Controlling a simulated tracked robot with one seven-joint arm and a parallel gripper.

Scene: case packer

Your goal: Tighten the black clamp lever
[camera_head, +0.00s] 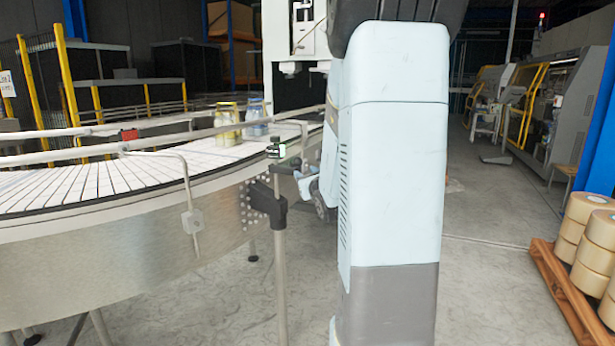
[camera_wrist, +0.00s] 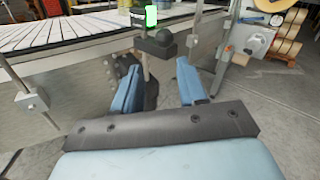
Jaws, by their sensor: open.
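The black clamp lever (camera_wrist: 155,44), with a rounded knob at its right end, shows in the wrist view just beyond my fingertips, below a small device with a green display. In the head view the lever (camera_head: 283,169) is small, at the top of a metal post beside the conveyor. My gripper (camera_wrist: 159,66) is open, its two blue fingers apart, with nothing held between them. The lever lies ahead of the gap and appears clear of both fingers. In the head view my gripper (camera_head: 306,184) is just right of the lever, partly hidden by my arm.
The curved slat conveyor (camera_head: 120,183) and its guide rails fill the left. Jars with yellow (camera_head: 228,122) and blue contents stand on it. A black bracket (camera_head: 268,203) sits below the lever. A pallet with tape rolls (camera_head: 590,245) is at right; floor between is clear.

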